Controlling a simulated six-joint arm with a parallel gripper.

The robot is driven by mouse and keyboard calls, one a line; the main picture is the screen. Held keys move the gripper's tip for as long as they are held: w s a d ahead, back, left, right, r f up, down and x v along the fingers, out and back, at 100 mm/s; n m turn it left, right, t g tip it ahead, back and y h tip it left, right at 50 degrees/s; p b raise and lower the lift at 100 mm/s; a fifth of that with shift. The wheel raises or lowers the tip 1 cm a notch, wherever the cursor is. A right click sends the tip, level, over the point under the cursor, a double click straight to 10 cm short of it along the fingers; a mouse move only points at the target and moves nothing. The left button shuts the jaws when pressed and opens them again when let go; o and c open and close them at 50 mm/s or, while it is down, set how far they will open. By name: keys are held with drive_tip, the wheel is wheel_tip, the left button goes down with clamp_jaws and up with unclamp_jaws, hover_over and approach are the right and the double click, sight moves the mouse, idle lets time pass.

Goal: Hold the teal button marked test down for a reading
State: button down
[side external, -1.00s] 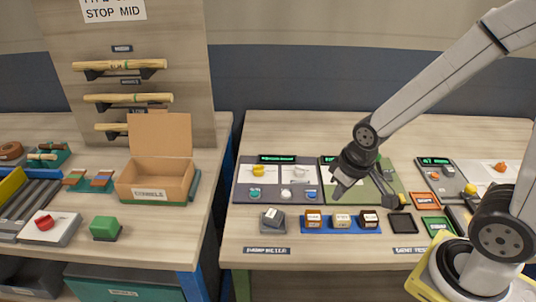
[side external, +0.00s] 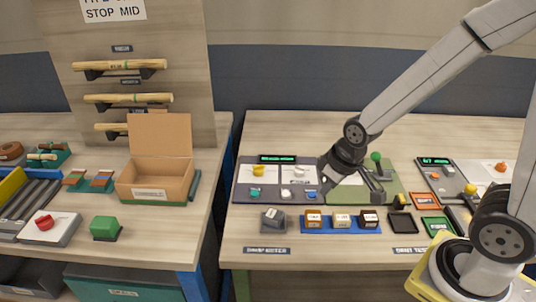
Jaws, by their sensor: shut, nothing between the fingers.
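The teal button (side external: 255,194) sits at the front left of a dark grey panel (side external: 240,200), left of a pale button (side external: 286,193) and a blue button (side external: 311,194). Its marking is too small to read. My gripper (side external: 326,190) is shut and empty at the right end of this panel, close to the blue button and apart from the teal button. Its tips are small and partly unclear, so I cannot tell their exact height.
A lit display (side external: 277,158) stands behind the panel, whose white cards carry a yellow knob (side external: 257,170) and a pale knob. A blue tray (side external: 328,230) with several labelled blocks lies in front, beside a grey block (side external: 272,218). A green panel (side external: 395,182) lies right.

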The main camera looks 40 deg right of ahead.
sight(257, 194)
drive_tip(key=w+a+f+n+t, duration=0.1)
drive_tip(key=w+n+t, duration=0.2)
drive_tip(key=w, duration=0.7)
drive_tip(key=w+a+f+n+t, duration=0.1)
drive_tip(key=w+n, duration=0.3)
drive_tip(key=w, duration=0.6)
drive_tip(key=shift+w+a+t+h, duration=0.3)
drive_tip(key=shift+a+t, duration=0.2)
drive_tip(key=shift+t, duration=0.4)
drive_tip(key=shift+f, duration=0.25)
drive_tip(key=shift+f, duration=4.25)
drive_tip(key=shift+f, duration=0.8)
